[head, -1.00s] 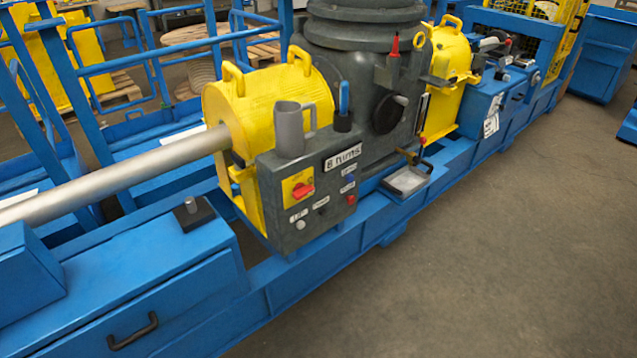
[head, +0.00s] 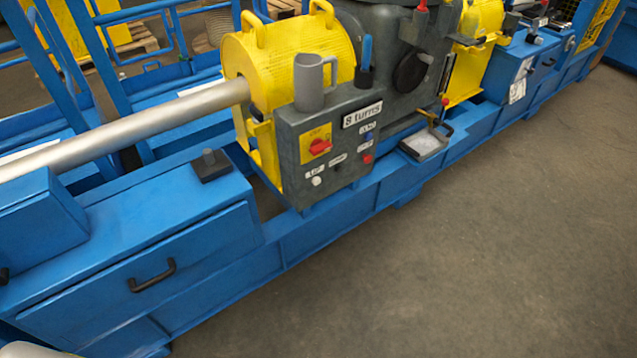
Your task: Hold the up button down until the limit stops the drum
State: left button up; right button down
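The grey control box (head: 326,150) hangs on the front of the blue machine frame, right of the yellow guard. A white round button (head: 316,181) sits at its lower left, under a small label that seems to read "UP". A dark button (head: 339,158) is right of it by another label. A red rotary switch on a yellow plate (head: 319,146) is above. A blue button (head: 369,136) and a red button (head: 367,158) are at the right. A sign reads "8 turns" (head: 362,115). I cannot tell which part is the drum.
A grey mug (head: 309,86) and a blue-handled item (head: 366,62) stand on the box. A silver shaft (head: 130,122) runs into the yellow guard (head: 270,60). A blue drawer (head: 150,275) with a black handle is at left. The floor (head: 450,270) in front is clear.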

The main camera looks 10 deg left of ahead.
pick_arm(q)
jog(key=shift+c, duration=0.4)
grip_shut()
dwell(1.2)
